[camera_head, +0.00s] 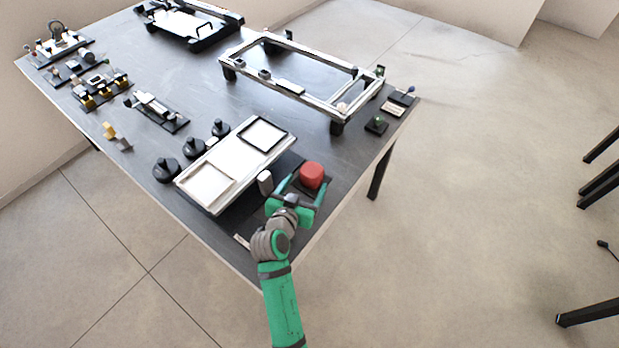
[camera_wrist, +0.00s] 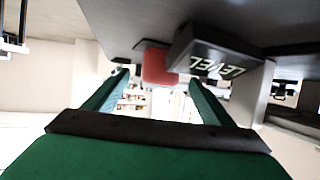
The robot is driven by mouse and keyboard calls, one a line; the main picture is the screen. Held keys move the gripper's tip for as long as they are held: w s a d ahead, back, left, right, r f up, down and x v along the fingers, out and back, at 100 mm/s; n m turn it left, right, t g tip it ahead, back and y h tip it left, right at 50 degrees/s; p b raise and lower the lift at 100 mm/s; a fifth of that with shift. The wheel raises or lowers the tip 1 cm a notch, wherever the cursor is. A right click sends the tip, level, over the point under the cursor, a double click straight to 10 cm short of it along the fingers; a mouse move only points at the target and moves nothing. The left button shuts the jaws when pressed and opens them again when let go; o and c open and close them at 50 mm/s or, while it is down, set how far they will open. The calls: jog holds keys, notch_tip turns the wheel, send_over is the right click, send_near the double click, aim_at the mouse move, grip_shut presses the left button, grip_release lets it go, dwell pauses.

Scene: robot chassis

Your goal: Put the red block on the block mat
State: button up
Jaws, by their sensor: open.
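The red block (camera_head: 312,174) is near the right front edge of the dark table, beyond my gripper (camera_head: 302,190). My gripper is open, with its green fingers pointing toward the block. In the wrist view the red block (camera_wrist: 158,66) shows between and beyond the fingertips (camera_wrist: 158,80); contact cannot be told. A white board (camera_head: 232,165) left of my gripper has a black-outlined square and a brown-outlined square. Which surface is the block mat is not clear from the pictures.
A small pale block (camera_head: 265,181) stands close left of my gripper. In the wrist view a dark piece marked LEVEL (camera_wrist: 215,58) is close to the right finger. Black knobs (camera_head: 167,170) stand left of the board.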

jog(key=v, duration=0.5)
jog(key=shift+s+r, duration=0.15)
jog(key=shift+s, duration=0.1)
jog(key=shift+a, duration=0.15)
